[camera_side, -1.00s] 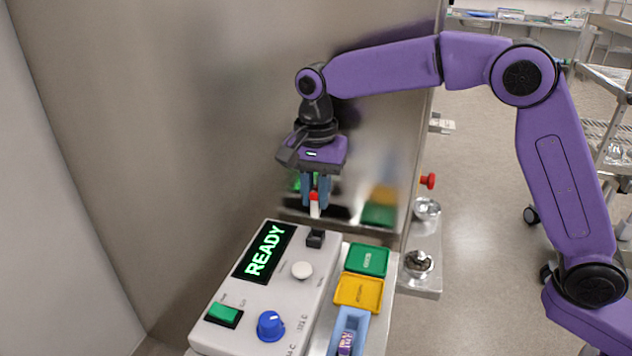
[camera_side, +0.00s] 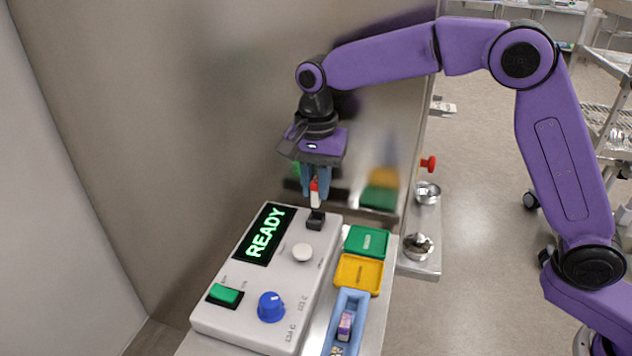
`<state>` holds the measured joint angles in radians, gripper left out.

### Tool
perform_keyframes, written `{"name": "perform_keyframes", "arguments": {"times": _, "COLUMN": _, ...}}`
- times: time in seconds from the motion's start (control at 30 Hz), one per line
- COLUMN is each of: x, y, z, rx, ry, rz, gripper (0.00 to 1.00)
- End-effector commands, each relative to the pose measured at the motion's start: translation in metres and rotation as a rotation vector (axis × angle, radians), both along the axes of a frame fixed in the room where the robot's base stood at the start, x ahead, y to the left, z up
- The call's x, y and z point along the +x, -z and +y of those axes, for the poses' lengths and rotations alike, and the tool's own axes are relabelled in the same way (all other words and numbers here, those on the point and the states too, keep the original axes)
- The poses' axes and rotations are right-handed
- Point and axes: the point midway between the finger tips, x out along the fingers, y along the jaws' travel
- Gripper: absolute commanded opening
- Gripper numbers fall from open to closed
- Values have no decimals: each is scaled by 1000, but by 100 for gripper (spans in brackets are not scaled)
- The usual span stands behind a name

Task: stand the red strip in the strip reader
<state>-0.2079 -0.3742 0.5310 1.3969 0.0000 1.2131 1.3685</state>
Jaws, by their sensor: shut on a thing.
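The red strip (camera_side: 315,198) is a small upright piece, red at the top and white below. My gripper (camera_side: 315,184) is shut on its upper part, with blue fingers pointing down. The strip reader (camera_side: 276,285) is a light grey box with a lit READY screen, a white button, a blue knob and a green switch. A black block (camera_side: 316,221) stands at its far end, directly below the strip. The strip's lower end is at the top of this block. I cannot tell whether it is inside the block's opening.
Right of the reader are a green tray (camera_side: 367,242), a yellow tray (camera_side: 358,274) and a blue tray (camera_side: 360,303) with a purple-and-white item (camera_side: 345,325). A reflective metal wall (camera_side: 200,110) rises close behind my gripper. Metal bowls (camera_side: 427,193) stand farther right.

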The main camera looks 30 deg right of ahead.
Motion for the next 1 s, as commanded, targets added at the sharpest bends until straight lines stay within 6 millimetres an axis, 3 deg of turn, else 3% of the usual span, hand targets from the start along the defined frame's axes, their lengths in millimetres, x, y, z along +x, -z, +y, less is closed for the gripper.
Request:
{"name": "perform_keyframes", "arguments": {"times": 0.47, "x": 0, "y": 2, "z": 0, "rx": -1, "ry": -1, "rz": 1, "gripper": 0}}
{"name": "perform_keyframes", "arguments": {"times": 1.0, "x": 0, "y": 18, "z": 0, "rx": 0, "ry": -1, "rz": 0, "gripper": 0}}
